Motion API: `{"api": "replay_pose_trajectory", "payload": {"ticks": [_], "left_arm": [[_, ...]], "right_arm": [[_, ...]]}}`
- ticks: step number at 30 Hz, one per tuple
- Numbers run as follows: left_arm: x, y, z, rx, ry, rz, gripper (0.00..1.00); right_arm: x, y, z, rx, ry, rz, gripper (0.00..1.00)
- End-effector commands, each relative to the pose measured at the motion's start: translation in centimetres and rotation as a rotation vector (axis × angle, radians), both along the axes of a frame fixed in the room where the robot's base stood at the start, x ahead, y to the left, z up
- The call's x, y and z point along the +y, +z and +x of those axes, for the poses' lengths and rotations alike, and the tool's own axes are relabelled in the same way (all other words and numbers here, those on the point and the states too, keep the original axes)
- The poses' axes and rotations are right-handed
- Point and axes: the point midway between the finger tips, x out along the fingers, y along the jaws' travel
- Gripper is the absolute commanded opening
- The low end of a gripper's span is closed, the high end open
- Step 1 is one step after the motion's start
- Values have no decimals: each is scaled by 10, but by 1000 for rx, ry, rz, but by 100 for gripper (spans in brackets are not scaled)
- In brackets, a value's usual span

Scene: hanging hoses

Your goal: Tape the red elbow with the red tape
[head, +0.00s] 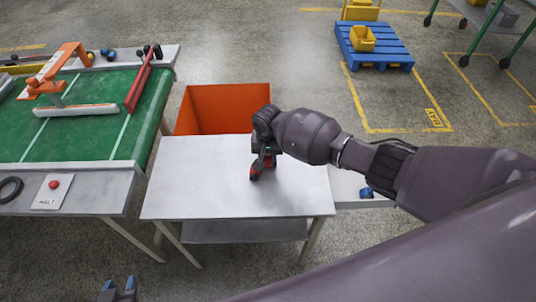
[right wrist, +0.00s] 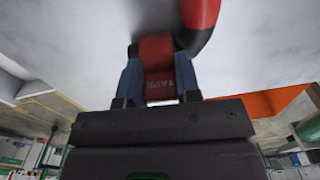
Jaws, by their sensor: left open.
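The red tape (right wrist: 158,83), a roll marked TAPE, sits between the two blue fingers of my right gripper (right wrist: 158,82) in the right wrist view, and the fingers press on both its sides. The red elbow (right wrist: 202,12), a curved pipe with a dark part, shows at the top of that view, close to the tape. I cannot tell if they touch. In the head view my right gripper (head: 264,158) is over the white table, mostly hidden by its wrist, with red parts below it that I cannot separate. My left gripper (head: 118,290) is open and empty at the bottom left.
The small white table (head: 190,180) is otherwise bare. An orange bin (head: 215,108) stands behind it. A green-topped bench (head: 85,130) with a red bar and an orange tool is at the left. A blue pallet (head: 375,48) with a yellow container stands far back.

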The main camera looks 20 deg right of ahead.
Motion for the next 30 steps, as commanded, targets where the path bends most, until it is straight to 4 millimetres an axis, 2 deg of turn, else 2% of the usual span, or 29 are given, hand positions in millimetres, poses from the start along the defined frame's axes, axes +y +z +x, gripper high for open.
{"api": "replay_pose_trajectory", "payload": {"ticks": [1, 4, 12, 18, 22, 30], "left_arm": [[0, 1, 0, 0, 0, 0, 43], [0, 9, 2, -8, -1, 0, 43], [-1, 29, 10, -28, -3, 0, 43], [-1, 35, 10, -32, -3, 0, 43], [-1, 37, 11, -33, -3, 0, 43], [-1, 36, 9, -31, -2, 0, 43]], "right_arm": [[3, -7, -11, 20, 1, 2, 50], [3, 12, -11, 15, 2, 3, 60], [1, 71, -8, -4, 3, 2, 60], [0, 99, -8, -9, 1, 1, 60], [0, 108, -8, -11, 1, 2, 60], [0, 111, -8, -12, 1, 1, 60]]}}
